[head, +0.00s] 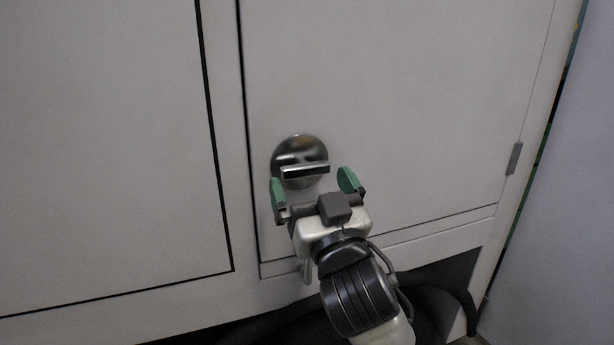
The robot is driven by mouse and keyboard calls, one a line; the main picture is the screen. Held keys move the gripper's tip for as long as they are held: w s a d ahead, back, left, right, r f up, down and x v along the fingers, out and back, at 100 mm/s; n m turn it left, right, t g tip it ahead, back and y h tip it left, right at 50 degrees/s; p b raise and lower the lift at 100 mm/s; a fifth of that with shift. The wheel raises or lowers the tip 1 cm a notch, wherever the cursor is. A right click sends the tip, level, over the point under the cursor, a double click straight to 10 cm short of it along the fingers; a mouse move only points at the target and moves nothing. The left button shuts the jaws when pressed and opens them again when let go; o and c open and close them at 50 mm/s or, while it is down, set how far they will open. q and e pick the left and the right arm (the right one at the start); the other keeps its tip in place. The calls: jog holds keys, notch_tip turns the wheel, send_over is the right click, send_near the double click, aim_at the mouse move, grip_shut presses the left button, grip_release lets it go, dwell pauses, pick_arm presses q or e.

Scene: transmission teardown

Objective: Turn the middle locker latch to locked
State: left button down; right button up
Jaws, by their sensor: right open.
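The latch (305,171) is a shiny metal bar across a round metal plate (299,147) on a light grey locker door (400,80). The bar lies nearly level, its right end a little higher. My right gripper (312,187) is open just below the latch, with one green fingertip to the left of the bar and the other to the right. The fingers look apart from the bar, but I cannot tell how near they are in depth. My left gripper is not in view.
Another light grey panel (100,150) fills the left, edged by a dark gap. A small hinge (514,158) sits at the door's right edge. A grey surface (560,240) stands at far right. The space under the locker is dark.

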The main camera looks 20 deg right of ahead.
jog(key=shift+x, duration=1.05)
jog(key=shift+w+r, duration=0.15)
jog(key=shift+w, duration=0.05)
jog(key=c, duration=0.8)
